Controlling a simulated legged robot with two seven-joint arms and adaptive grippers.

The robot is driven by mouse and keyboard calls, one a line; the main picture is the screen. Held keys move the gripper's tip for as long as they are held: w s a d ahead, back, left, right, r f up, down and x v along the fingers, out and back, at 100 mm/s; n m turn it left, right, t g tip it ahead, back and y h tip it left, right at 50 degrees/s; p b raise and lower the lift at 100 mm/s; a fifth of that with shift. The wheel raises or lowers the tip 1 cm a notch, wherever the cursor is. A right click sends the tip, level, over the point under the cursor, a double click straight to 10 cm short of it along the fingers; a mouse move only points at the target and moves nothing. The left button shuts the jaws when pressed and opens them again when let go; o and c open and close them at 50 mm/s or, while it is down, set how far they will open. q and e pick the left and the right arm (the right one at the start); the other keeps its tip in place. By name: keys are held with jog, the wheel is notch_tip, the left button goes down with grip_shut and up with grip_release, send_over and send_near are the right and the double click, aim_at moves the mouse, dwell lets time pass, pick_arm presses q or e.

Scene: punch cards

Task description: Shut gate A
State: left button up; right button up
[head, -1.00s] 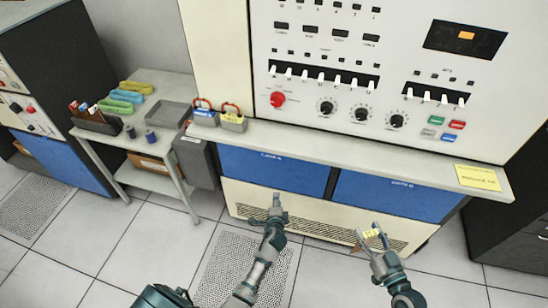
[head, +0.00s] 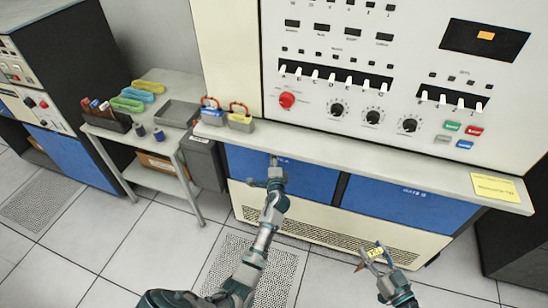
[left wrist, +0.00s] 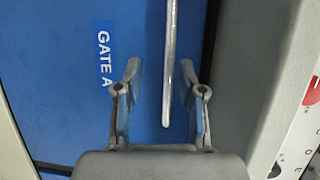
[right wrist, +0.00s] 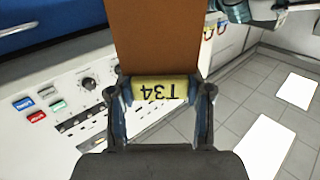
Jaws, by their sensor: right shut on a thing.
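Gate A (head: 312,184) is the left blue panel under the console's shelf. Its white GATE A label shows in the left wrist view, on the blue face (left wrist: 60,90). I cannot tell whether the panel stands ajar. My left gripper (head: 275,161) is in front of its upper part. In the left wrist view the left gripper (left wrist: 165,85) is open, with a thin metal bar handle (left wrist: 169,60) between its fingers, apart from both.
Gate B (head: 410,200) is the blue panel on the right. The grey shelf (head: 350,160) juts out above both panels and bears a yellow note (head: 494,187). A side table (head: 150,105) with trays stands at the left. The floor in front is clear.

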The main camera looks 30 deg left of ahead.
pick_arm(q)
jog(key=shift+x, duration=0.9)
jog(key=shift+w+a, duration=0.1)
jog(key=shift+a, duration=0.2)
grip_shut()
jog(key=shift+d+f, duration=0.1)
jog(key=shift+d, duration=0.15)
grip_release()
jog(key=shift+a, duration=0.2)
jog(key=v, duration=1.2)
